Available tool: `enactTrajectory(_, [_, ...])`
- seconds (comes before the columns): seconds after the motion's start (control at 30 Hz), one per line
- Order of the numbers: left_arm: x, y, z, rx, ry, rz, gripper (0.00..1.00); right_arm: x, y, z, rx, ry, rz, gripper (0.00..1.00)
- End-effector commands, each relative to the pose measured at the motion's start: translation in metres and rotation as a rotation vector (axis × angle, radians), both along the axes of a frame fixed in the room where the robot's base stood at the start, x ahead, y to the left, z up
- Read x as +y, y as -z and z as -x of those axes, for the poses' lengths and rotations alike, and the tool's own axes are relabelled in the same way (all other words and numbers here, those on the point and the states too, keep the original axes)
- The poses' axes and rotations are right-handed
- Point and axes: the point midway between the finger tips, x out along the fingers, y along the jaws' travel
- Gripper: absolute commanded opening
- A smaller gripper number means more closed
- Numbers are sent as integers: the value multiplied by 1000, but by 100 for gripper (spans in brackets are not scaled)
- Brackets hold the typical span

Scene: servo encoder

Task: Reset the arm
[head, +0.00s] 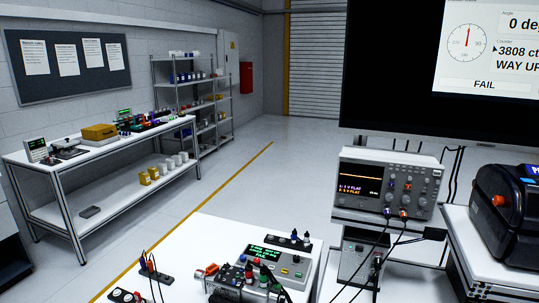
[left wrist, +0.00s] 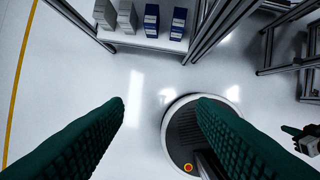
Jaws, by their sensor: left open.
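My left gripper (left wrist: 162,103) shows in the left wrist view as two green ribbed fingers, wide apart, with nothing between them but pale floor and part of my round base. Neither gripper shows in the head view. A small green-fingered end (left wrist: 302,140) at the right edge of the left wrist view looks like my right gripper; its opening cannot be made out. In the head view, a test unit (head: 262,262) with a green display stands on the near bench (head: 200,240). The monitor (head: 490,60) shows a dial, "0 deg", "3808 ct", "WAY UP" and "FAIL".
An oscilloscope (head: 388,183) with leads stands right of the bench, and a black machine (head: 510,212) at far right. Probe holders (head: 155,272) sit at the bench's left. A workbench (head: 60,165) and shelves (head: 190,95) stand farther back. The floor between is clear.

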Motion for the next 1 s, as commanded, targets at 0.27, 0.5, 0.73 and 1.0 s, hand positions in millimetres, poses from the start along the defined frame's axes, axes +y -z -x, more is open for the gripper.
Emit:
enactTrajectory(0.27, [-1, 115, 6, 49, 9, -3, 51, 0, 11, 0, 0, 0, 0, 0])
enactTrajectory(0.5, [5, 245, 51, 105, 20, -9, 51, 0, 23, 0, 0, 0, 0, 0])
enactTrajectory(0.73, [18, 337, 125, 154, 32, -16, 51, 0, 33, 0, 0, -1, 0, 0])
enactTrajectory(1.0, [30, 375, 184, 181, 40, -21, 51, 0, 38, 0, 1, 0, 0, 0])
